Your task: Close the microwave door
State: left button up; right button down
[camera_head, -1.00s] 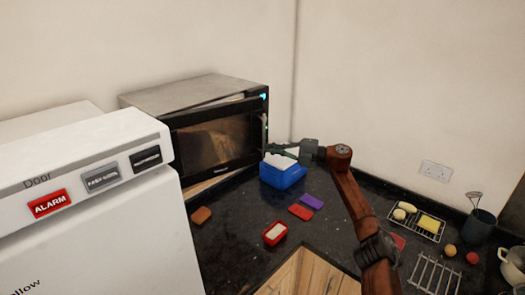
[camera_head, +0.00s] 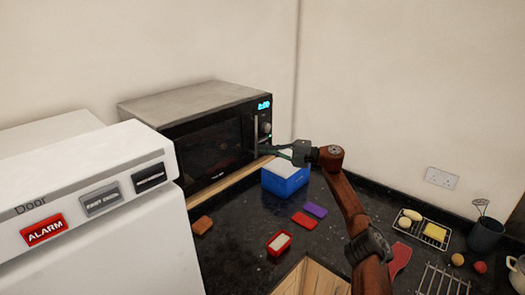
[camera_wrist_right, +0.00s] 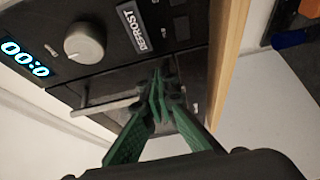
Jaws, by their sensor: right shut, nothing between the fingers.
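The microwave (camera_head: 195,90) stands against the wall at the left, with a grey top and a dark front. Its door (camera_head: 212,148) looks flush with the body, and the clock beside it is lit. My right gripper (camera_head: 262,149) reaches in from the right, its fingertips at the handle side of the door. In the right wrist view the green fingers (camera_wrist_right: 160,78) are together and empty, against or very close to the dark front. The control knob (camera_wrist_right: 85,42) and a metal handle (camera_wrist_right: 95,108) show there. Whether the fingertips touch is unclear. My left gripper is out of view.
A blue box with a white top (camera_head: 284,180) stands just below my right gripper. A white appliance (camera_head: 110,240) fills the lower left. Red, purple and brown items lie on the dark counter (camera_head: 235,225). A wire rack (camera_head: 421,230) sits at the right.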

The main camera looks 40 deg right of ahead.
jog(key=v, duration=1.2)
